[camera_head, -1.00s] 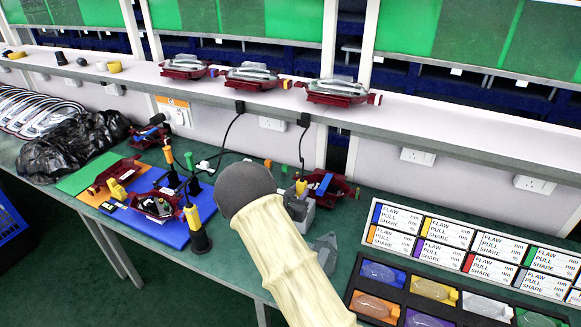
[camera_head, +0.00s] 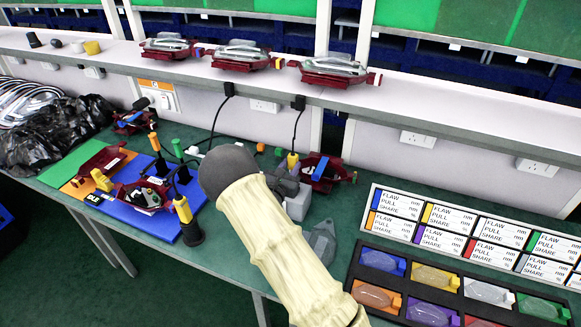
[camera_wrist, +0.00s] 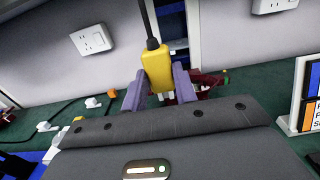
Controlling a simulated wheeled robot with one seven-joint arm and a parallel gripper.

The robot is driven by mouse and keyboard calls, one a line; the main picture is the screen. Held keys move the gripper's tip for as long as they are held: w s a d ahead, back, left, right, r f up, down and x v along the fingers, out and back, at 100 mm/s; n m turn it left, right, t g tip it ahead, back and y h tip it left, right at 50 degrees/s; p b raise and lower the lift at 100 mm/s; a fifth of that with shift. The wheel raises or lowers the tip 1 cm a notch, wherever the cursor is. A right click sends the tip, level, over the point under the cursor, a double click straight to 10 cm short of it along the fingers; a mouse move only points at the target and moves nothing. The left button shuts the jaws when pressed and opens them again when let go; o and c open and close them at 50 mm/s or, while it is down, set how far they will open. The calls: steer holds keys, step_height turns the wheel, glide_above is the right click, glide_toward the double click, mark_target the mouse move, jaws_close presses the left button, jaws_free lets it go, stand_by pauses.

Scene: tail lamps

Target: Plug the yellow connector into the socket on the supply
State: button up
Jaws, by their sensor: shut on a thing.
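The yellow connector (camera_wrist: 157,68), on a black cable, stands upright between the two fingers of my gripper (camera_wrist: 158,88) in the wrist view. The fingers are shut on its sides. Pale prongs show at its lower end, above the dark red lamp part behind. In the head view the yellow connector (camera_head: 292,160) shows just above my gripper (camera_head: 288,178), which my pale arm partly hides. A grey block (camera_head: 298,206) stands below the gripper; it may be the supply. No socket face can be made out.
A dark red lamp housing (camera_head: 322,172) lies right of the gripper. A blue board (camera_head: 165,225) with lamp parts and an upright yellow-handled tool (camera_head: 184,212) are at left. A black tray (camera_head: 405,262) of coloured lenses is at right. Lamps line the shelf (camera_head: 420,100).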

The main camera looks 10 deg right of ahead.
steer(key=shift+f, duration=0.55)
steer(key=shift+a+f+b, duration=0.2)
steer(key=shift+f+b, duration=1)
steer(key=shift+d+f+b, duration=0.2)
steer(key=shift+f+b, duration=0.35)
steer(key=shift+f, duration=0.25)
steer(key=shift+d, duration=0.1)
steer(key=shift+a, duration=0.25)
steer(key=shift+d, duration=0.15)
steer(key=shift+f, duration=0.15)
steer(key=shift+f+b, duration=0.4)
steer(key=shift+b, duration=0.05)
